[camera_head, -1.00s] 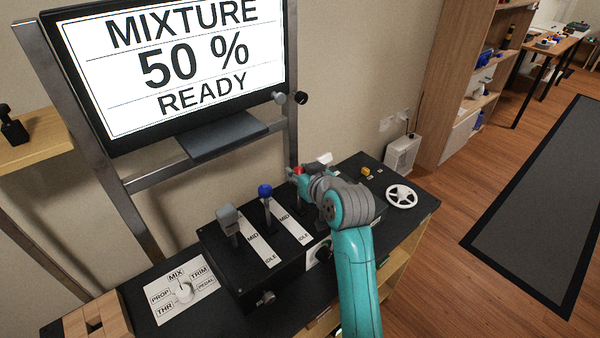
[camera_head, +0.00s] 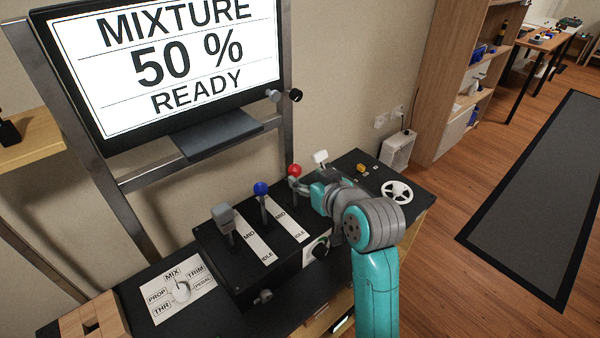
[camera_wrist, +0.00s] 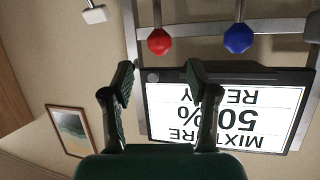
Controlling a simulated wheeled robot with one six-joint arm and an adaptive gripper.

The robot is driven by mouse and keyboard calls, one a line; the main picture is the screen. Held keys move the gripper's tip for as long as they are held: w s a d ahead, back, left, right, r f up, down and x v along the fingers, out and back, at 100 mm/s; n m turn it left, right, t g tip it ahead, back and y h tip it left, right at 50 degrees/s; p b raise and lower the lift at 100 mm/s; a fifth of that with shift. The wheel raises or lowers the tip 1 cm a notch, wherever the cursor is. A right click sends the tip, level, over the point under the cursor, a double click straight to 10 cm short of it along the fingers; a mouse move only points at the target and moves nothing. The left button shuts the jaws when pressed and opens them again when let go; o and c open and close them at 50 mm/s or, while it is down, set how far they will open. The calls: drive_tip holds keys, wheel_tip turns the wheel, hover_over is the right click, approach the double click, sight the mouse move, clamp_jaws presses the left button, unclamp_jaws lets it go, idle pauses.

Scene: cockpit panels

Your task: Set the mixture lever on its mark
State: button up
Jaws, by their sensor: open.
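The red-knobbed lever (camera_head: 294,171) stands on the black lever box, right of the blue-knobbed lever (camera_head: 262,188) and the grey-handled lever (camera_head: 224,217). Which lever is the mixture cannot be read from a label. The screen (camera_head: 165,60) reads MIXTURE 50 % READY. My gripper (camera_head: 312,190) is close to the red lever, on its right, its fingers partly hidden by the arm. In the wrist view my gripper (camera_wrist: 160,82) is open and empty. The red knob (camera_wrist: 160,41) appears beyond the fingertips, in line with the gap between them.
A white-tipped lever (camera_head: 320,157) stands behind my gripper. A white handwheel (camera_head: 397,191) is at the console's right. A selector dial (camera_head: 181,290) with labels MIX, TRIM, PROP, THR and PEDAL is at front left. White strips marked MID and IDLE lie beside the levers.

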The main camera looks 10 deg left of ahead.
drive_tip(key=v, duration=0.3)
drive_tip(key=shift+s+d+r, duration=0.15)
drive_tip(key=shift+s+d, duration=0.1)
drive_tip(key=s+d+f+m+t+h, duration=0.1)
drive_tip(key=s+d+f+m+h, duration=0.15)
drive_tip(key=s+d+f, duration=0.75)
drive_tip(key=s+d+f+m+t+h, duration=0.25)
drive_tip(key=s+d+f, duration=0.5)
drive_tip(key=f, duration=0.45)
drive_tip(key=s+d+r+m+h, duration=0.1)
drive_tip(key=s+d, duration=0.3)
drive_tip(key=s, duration=1)
drive_tip(key=s+d+r+m+h, duration=0.1)
drive_tip(key=s+d+r+h, duration=0.1)
drive_tip(key=s, duration=1.2)
drive_tip(key=shift+d+r, duration=0.2)
drive_tip(key=shift+d, duration=0.7)
drive_tip(key=shift+t, duration=0.25)
